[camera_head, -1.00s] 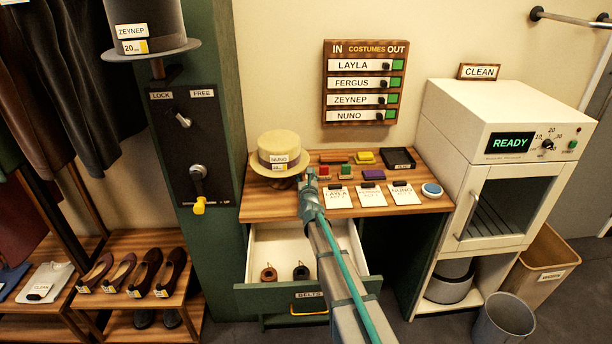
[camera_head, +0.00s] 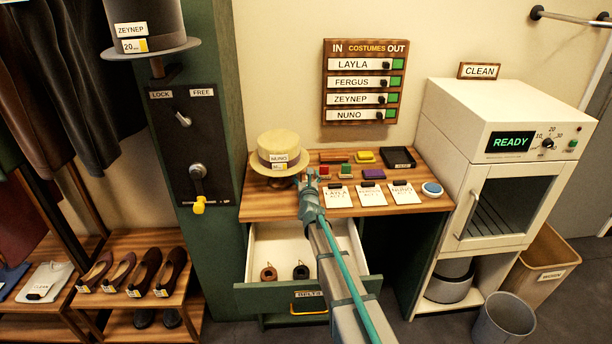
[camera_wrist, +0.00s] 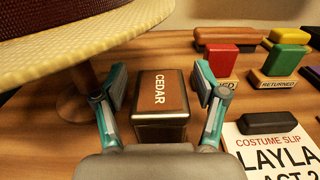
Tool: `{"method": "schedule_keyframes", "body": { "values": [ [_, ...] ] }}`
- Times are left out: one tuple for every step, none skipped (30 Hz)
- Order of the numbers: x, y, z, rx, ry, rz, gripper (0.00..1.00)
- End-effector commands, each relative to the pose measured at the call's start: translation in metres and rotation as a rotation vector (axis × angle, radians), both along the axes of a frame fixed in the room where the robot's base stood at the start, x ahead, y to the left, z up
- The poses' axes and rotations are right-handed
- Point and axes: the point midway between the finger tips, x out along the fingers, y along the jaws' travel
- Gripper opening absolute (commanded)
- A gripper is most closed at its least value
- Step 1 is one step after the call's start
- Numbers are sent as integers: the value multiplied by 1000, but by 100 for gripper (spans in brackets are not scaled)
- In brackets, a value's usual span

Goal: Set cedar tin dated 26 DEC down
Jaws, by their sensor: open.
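The cedar tin (camera_wrist: 160,100) is a dark box with a brown lid lettered CEDAR. In the wrist view it stands upright on the wooden table top (camera_wrist: 66,122). My gripper (camera_wrist: 160,88) is open, with one teal finger on each side of the tin and a visible gap at both sides. No date shows on the faces in view. In the head view my gripper (camera_head: 309,183) is at the table's left part, beside the straw hat, and the tin cannot be made out there.
The straw hat (camera_head: 279,147) on its stand is close on the left; its brim (camera_wrist: 80,55) overhangs near my left finger. Stamps, including a red one (camera_wrist: 222,60), and costume slips (camera_wrist: 277,150) lie to the right. The belts drawer (camera_head: 262,291) is open below.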

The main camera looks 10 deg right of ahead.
Motion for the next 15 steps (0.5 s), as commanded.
{"method": "schedule_keyframes", "body": {
  "values": [
    [-15,1,-3,0,0,1,71],
    [-21,1,-3,0,0,1,71],
    [-29,2,-4,1,0,1,71],
    [-36,2,-3,1,0,1,71],
    [-42,3,-4,0,0,1,71],
    [-50,3,-4,0,0,1,71],
    [-56,4,-4,1,0,1,71],
    [-62,4,-4,1,1,1,71],
    [-70,5,-3,0,1,1,71],
    [-75,5,-3,0,1,1,71],
    [-80,6,-3,1,1,1,71],
    [-86,6,-3,1,1,1,71],
    [-90,6,-3,1,1,0,71],
    [-94,7,-3,0,1,0,71],
    [-98,7,-2,0,1,0,71]
  ]
}}
